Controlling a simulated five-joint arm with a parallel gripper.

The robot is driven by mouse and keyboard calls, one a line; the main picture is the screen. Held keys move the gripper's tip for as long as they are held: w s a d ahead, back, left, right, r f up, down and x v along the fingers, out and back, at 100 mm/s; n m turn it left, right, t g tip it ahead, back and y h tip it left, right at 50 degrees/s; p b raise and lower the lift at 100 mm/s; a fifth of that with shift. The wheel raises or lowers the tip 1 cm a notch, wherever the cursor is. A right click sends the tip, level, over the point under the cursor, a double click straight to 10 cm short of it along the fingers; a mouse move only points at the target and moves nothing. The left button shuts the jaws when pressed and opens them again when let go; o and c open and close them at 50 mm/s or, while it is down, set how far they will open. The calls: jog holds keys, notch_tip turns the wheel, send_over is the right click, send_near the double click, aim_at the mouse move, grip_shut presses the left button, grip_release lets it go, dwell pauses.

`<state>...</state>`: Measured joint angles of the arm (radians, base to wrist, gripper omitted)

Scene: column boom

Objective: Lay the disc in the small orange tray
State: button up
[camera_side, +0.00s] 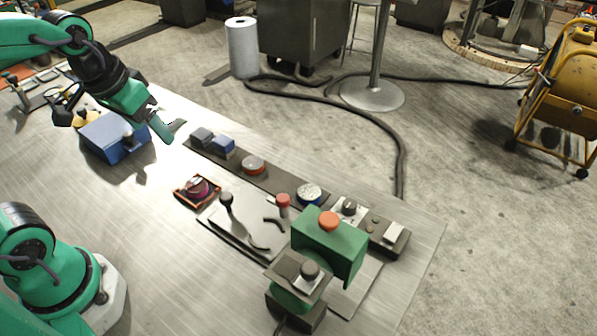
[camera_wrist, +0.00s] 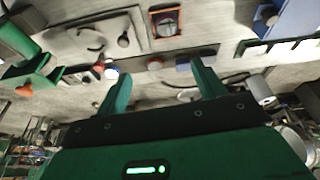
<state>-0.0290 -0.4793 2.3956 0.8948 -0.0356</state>
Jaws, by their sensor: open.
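The small orange tray (camera_side: 184,198) lies on the metal table left of the dark lever plate. It also shows at the top of the wrist view (camera_wrist: 153,16).
A blue box (camera_side: 113,141) stands beside my gripper. A dark strip with blocks and buttons (camera_side: 275,181) runs along the table's far edge. Levers (camera_side: 227,203) and a green box with an orange button (camera_side: 328,248) stand to the right. Bare table lies left of the tray.

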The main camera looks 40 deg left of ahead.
jog(key=shift+m+t, duration=0.4)
jog(key=shift+t, duration=0.5)
jog(key=shift+s+d+r, duration=0.15)
jog(key=shift+s+r, duration=0.2)
jog(key=shift+s, duration=0.3)
jog(key=shift+s+d+r, duration=0.1)
jog(key=shift+s+r, duration=0.3)
jog(key=shift+s, duration=0.3)
jog(key=shift+s+d+r, duration=0.15)
jog(key=shift+s+r, duration=0.2)
jog(key=shift+s, duration=0.3)
